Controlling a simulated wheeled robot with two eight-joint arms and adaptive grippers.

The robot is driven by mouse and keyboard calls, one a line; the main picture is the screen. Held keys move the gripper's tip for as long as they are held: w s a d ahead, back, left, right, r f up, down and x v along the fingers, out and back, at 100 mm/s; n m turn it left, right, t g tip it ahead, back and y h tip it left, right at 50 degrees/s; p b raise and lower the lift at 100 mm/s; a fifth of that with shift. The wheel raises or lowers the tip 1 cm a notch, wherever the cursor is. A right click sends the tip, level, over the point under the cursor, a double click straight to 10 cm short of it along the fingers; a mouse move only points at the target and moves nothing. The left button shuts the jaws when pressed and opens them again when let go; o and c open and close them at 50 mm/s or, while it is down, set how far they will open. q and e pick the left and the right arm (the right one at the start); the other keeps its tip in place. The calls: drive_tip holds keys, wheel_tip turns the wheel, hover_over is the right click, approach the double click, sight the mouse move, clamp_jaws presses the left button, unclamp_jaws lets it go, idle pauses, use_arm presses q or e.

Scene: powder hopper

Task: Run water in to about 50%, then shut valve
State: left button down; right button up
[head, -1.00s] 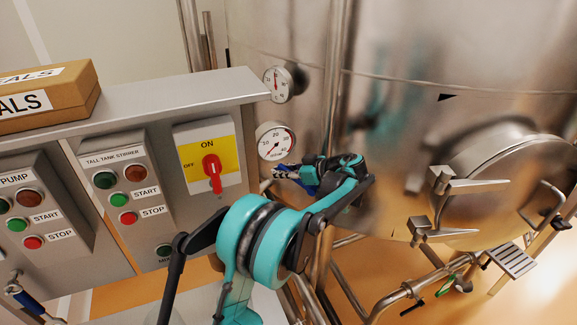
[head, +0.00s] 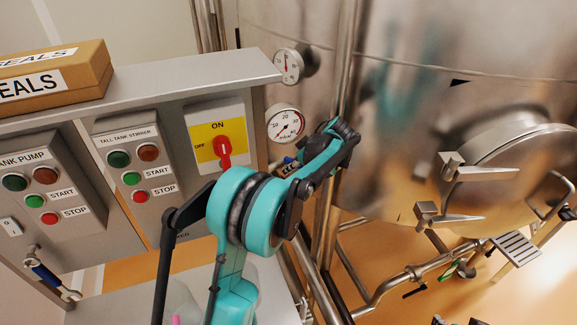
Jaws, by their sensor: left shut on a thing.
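My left arm reaches up from the bottom, and its forearm bends back toward the panel's right end. My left gripper (head: 293,164) is shut on a small blue handle (head: 288,160), probably a valve handle, just below the lower dial. The arm hides most of the handle and its pipe. The lower round dial (head: 285,124) has marks including 10, 20, 30 and 40; its needle is too small to read surely. A second dial (head: 288,66) sits above it. The large steel tank (head: 420,120) stands behind. Dark finger-like parts at the bottom right may be my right gripper (head: 457,321), mostly cut off.
The grey panel (head: 180,95) carries a red rotary switch (head: 222,150), pointing up toward ON, and start/stop buttons. A cardboard box (head: 50,85) lies on top. The tank's round hatch (head: 520,170) and pipes (head: 400,278) fill the right.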

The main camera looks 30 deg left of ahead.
use_arm(q)
drive_tip(key=shift+s+f, duration=0.1)
drive_tip(key=shift+f, duration=0.15)
drive_tip(key=c, duration=1.4)
unclamp_jaws()
drive_tip(key=shift+a, duration=0.1)
drive_tip(key=v, duration=1.2)
